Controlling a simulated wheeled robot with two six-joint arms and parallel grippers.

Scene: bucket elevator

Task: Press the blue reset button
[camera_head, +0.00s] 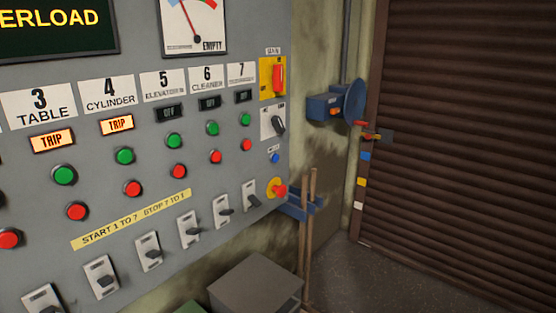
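The blue reset button (275,158) is small and round. It sits near the right edge of the grey control panel (150,225), below a black rotary switch (278,124) and above a red emergency-stop knob (279,190) on a yellow plate. A small label above the blue button is too small to read. Nothing covers the button. Neither of my grippers is in view.
Green and red buttons and several levers fill the panel. TRIP lamps (51,140) glow under 3 and 4. A grey box (255,285) stands on the floor below. A brown slatted shutter (460,140) is at right. Some floor is clear before it.

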